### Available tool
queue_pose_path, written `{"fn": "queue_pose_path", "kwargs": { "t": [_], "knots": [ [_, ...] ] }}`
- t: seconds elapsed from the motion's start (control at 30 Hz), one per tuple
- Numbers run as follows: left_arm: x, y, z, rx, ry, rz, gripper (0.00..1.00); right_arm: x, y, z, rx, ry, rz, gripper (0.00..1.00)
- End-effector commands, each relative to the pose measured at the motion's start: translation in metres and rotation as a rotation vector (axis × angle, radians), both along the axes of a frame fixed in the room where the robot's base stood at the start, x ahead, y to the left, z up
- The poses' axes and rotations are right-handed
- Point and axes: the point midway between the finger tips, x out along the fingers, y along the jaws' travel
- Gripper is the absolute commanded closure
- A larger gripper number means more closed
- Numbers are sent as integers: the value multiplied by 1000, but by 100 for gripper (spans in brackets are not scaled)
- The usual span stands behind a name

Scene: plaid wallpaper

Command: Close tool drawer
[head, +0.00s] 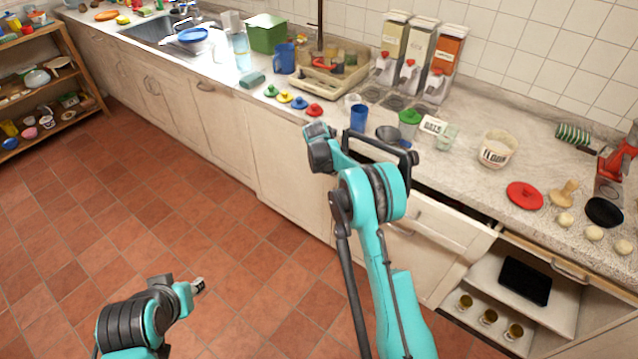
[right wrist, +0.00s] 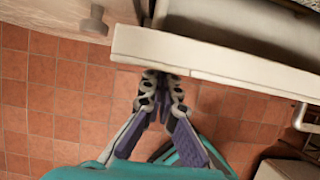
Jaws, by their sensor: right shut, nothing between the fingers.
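The tool drawer (head: 450,228) stands pulled out from under the countertop, right of my right arm; the arm hides its left part. In the right wrist view its pale front panel (right wrist: 235,66) runs across the top, with the dark inside beyond it. My right gripper (right wrist: 163,82) is shut and empty, its fingertips at the outer side of the panel near its left end; I cannot tell if they touch.
The countertop (head: 350,95) holds colored lids, a blue cup (head: 358,117), dispensers (head: 420,60) and a flour tub (head: 497,148). An open shelf with mugs (head: 488,316) lies below, right of the drawer. The tiled floor at left is clear.

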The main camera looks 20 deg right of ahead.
Motion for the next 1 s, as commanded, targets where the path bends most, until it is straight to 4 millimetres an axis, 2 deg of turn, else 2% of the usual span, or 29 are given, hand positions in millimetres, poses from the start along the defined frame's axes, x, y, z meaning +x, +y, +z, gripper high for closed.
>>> {"fn": "queue_pose_path", "kwargs": {
  "t": [0.1,0.33,0.6,1.0],
  "knots": [
    [0,0,3,0,0,0,68,15,-20,0,0,0,-2,100],
    [0,0,5,0,0,0,68,33,-42,0,-1,-1,0,100],
    [0,0,6,0,0,0,68,40,-51,0,-1,-2,0,100],
    [0,0,6,0,0,0,68,41,-52,1,-6,-5,-1,100]
  ]
}}
